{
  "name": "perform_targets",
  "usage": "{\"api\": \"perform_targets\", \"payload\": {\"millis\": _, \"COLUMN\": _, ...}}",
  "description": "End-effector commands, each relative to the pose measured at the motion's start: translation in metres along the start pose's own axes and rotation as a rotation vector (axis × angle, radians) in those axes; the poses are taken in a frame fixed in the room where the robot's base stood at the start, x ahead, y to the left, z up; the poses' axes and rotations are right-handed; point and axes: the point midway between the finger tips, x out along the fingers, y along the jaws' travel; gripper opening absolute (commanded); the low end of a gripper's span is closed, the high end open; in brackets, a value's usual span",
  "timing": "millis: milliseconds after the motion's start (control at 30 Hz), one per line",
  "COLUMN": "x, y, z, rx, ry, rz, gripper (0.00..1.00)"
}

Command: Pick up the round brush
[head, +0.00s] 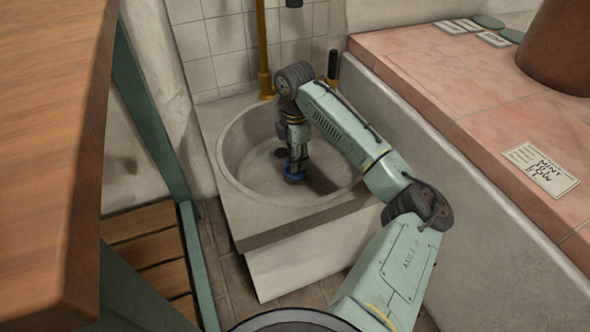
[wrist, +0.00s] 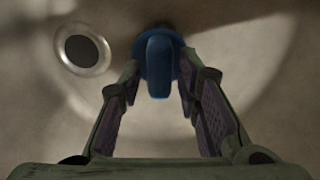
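A blue round object, which looks like the round brush (wrist: 159,66), is on the floor of the stone basin. It has a round blue base and an upright blue handle. In the head view the brush (head: 294,178) shows as a small blue patch below my gripper (head: 297,163). In the wrist view my gripper (wrist: 160,85) is open, with one finger on each side of the handle. Gaps show between the fingers and the handle. The fingertips are close to the edges of the round base; I cannot tell if they touch it. Any bristles are hidden.
The round basin (head: 232,166) has a raised rim around my gripper. A drain (wrist: 82,49) lies left of the brush. A brass pipe (head: 262,50) stands behind the basin. A pink tiled counter (head: 440,75) is at the right, and a wooden top (head: 50,130) at the left.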

Motion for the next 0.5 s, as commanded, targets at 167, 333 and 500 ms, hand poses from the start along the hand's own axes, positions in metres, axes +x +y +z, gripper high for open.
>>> {"api": "perform_targets", "payload": {"millis": 167, "x": -0.0001, "y": 0.0, "z": -0.0001, "rx": 0.0, "ry": 0.0, "rz": 0.0, "gripper": 0.17}}
{"api": "perform_targets", "payload": {"millis": 333, "x": -0.0001, "y": 0.0, "z": -0.0001, "rx": 0.0, "ry": 0.0, "rz": 0.0, "gripper": 0.05}}
{"api": "perform_targets", "payload": {"millis": 500, "x": -0.0001, "y": 0.0, "z": -0.0001, "rx": 0.0, "ry": 0.0, "rz": 0.0, "gripper": 0.0}}
